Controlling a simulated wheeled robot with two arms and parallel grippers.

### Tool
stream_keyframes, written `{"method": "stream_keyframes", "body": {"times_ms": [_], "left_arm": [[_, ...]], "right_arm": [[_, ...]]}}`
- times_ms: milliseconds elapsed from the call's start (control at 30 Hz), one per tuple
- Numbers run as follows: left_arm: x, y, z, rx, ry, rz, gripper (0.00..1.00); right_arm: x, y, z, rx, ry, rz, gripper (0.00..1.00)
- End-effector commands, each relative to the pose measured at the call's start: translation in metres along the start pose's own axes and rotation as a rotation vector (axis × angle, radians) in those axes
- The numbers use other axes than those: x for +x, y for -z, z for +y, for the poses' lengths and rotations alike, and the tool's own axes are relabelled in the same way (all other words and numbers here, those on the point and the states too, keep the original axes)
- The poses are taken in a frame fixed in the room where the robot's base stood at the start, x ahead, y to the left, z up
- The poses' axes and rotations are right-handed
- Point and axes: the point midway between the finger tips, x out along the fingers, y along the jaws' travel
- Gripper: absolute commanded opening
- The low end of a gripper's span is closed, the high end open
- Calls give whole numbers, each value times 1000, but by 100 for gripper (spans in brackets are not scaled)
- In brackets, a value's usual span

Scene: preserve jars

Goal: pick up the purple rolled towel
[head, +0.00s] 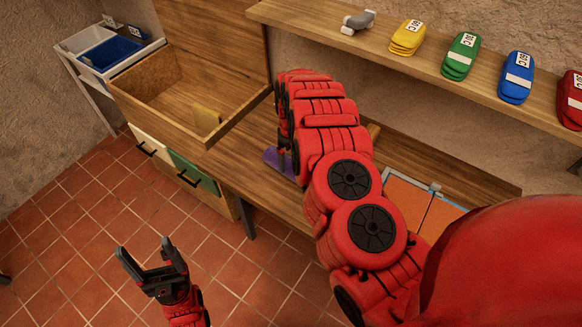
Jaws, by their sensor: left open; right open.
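My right gripper (284,158) points down at the towel, mostly covered by my red arm. It is open, and I cannot tell whether its fingers touch the towel or are around it. My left gripper (146,255) is open and empty, held over the floor at the lower left, well away from the bench.
Above, a shelf (388,58) carries a grey object (358,22) and coloured tagged stacks. White and blue bins (109,52) stand back left. An orange panel (405,199) lies right.

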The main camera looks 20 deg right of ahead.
Motion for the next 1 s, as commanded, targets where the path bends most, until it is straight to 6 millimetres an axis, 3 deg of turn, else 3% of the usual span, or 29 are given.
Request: {"method": "stream_keyframes", "body": {"times_ms": [167,533,967,1000], "left_arm": [[9,2,0,0,0,0,77],[24,4,-1,0,0,0,77],[25,4,-1,0,0,0,77],[25,4,-1,0,0,0,77]], "right_arm": [[6,1,0,0,-3,0,100],[44,-1,0,2,-4,-2,100],[52,1,-2,0,0,1,100],[52,1,-2,0,0,1,95]]}}
